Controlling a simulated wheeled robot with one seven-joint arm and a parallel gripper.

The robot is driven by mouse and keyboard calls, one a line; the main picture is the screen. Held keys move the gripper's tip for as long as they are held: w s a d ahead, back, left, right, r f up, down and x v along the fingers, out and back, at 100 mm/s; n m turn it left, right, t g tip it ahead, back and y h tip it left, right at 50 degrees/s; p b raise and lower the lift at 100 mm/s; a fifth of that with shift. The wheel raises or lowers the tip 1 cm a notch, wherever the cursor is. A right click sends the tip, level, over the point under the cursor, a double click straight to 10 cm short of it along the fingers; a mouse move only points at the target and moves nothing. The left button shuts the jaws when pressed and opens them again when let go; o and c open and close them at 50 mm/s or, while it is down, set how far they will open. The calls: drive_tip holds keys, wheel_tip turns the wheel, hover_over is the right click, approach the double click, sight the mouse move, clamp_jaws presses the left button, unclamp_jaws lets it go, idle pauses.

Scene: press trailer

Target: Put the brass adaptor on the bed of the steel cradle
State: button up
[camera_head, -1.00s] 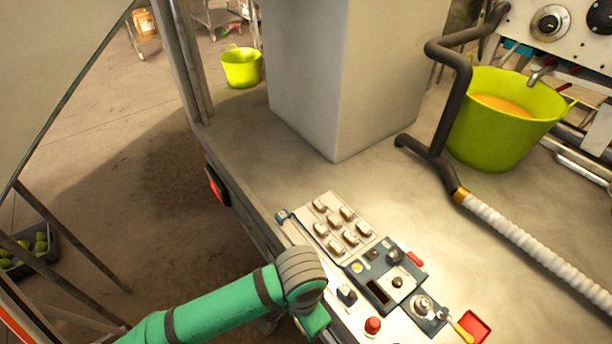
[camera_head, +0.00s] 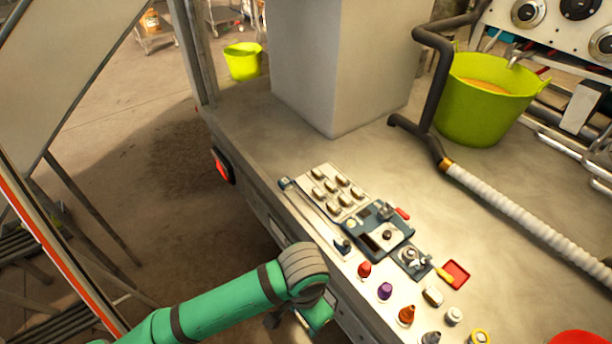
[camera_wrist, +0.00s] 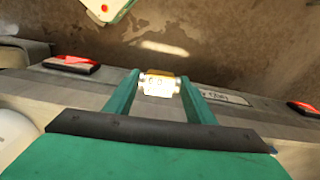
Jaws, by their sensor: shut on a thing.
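My gripper (camera_wrist: 159,88) shows in the wrist view with its two green fingers shut on a small pale piece with a brass-coloured back, which appears to be the brass adaptor (camera_wrist: 158,84). The piece is held between the fingertips. In the head view my green wrist is at the bench's near left edge, and the held piece is hidden there. I cannot tell for sure which fitting is the steel cradle. A long rail with dark blue ends (camera_head: 316,217) and blue-grey fixtures (camera_head: 384,236) lie on the bench.
Several coloured knobs, including a purple one (camera_head: 385,291), stand near the bench front. A red tray (camera_head: 456,272) lies to their right. A grey box (camera_head: 345,70), a lime bucket (camera_head: 477,112) and a white ribbed hose (camera_head: 520,215) stand or lie farther back. Bare bench lies between.

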drive_tip(key=w+f+n, duration=0.5)
drive_tip(key=w+f, duration=0.2)
drive_tip(key=f, duration=0.4)
drive_tip(key=w+f+n, duration=0.5)
drive_tip(key=w+f, duration=0.2)
drive_tip(key=f, duration=0.4)
drive_tip(key=shift+w+f, duration=0.25)
drive_tip(key=shift+f, duration=0.1)
